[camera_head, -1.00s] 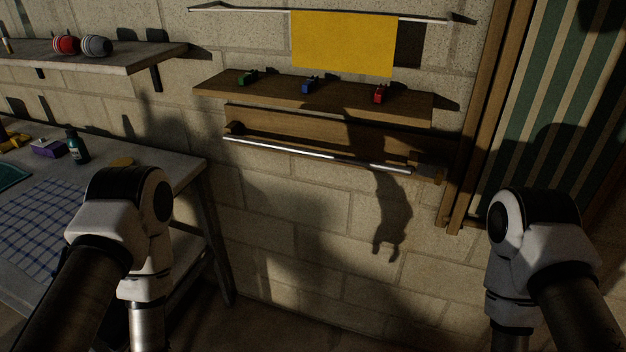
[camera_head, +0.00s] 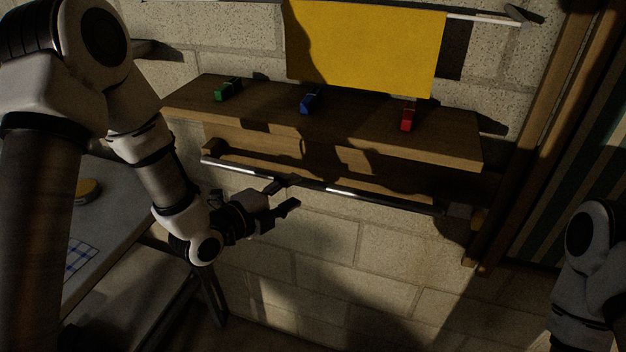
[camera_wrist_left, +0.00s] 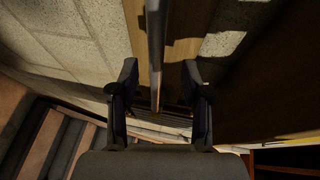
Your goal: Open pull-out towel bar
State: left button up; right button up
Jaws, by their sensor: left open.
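The pull-out towel bar is a thin metal bar (camera_head: 352,192) on a wooden mount below a wooden shelf on the block wall. My left gripper (camera_head: 284,196) is open just in front of the bar, left of its middle, with one finger near the bar's height and the other lower. In the left wrist view the bar (camera_wrist_left: 156,45) runs lengthwise between the two spread fingers of the left gripper (camera_wrist_left: 161,72), with gaps on both sides. I cannot tell whether either finger touches it. My right gripper is out of view.
The wooden shelf (camera_head: 350,132) juts out right above the bar, holding green, blue and red small items. A yellow cloth (camera_head: 365,45) hangs higher. A table (camera_head: 115,215) stands at left, a wooden frame (camera_head: 540,140) at right. The wall below the bar is clear.

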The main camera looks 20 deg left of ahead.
aim_at(305, 186)
pick_arm(q)
jog(key=x, duration=0.4)
jog(key=p+x, duration=0.1)
jog(key=x, duration=0.1)
jog(key=shift+w+a+f, duration=0.1)
jog(key=shift+a+f, duration=0.1)
jog(key=shift+f, duration=0.1)
jog(key=shift+w+d, duration=0.15)
jog(key=shift+w, duration=0.1)
jog(key=shift+s, duration=0.15)
grip_shut()
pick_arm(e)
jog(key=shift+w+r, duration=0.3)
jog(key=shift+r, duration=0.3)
pick_arm(q)
jog(key=shift+f, duration=0.1)
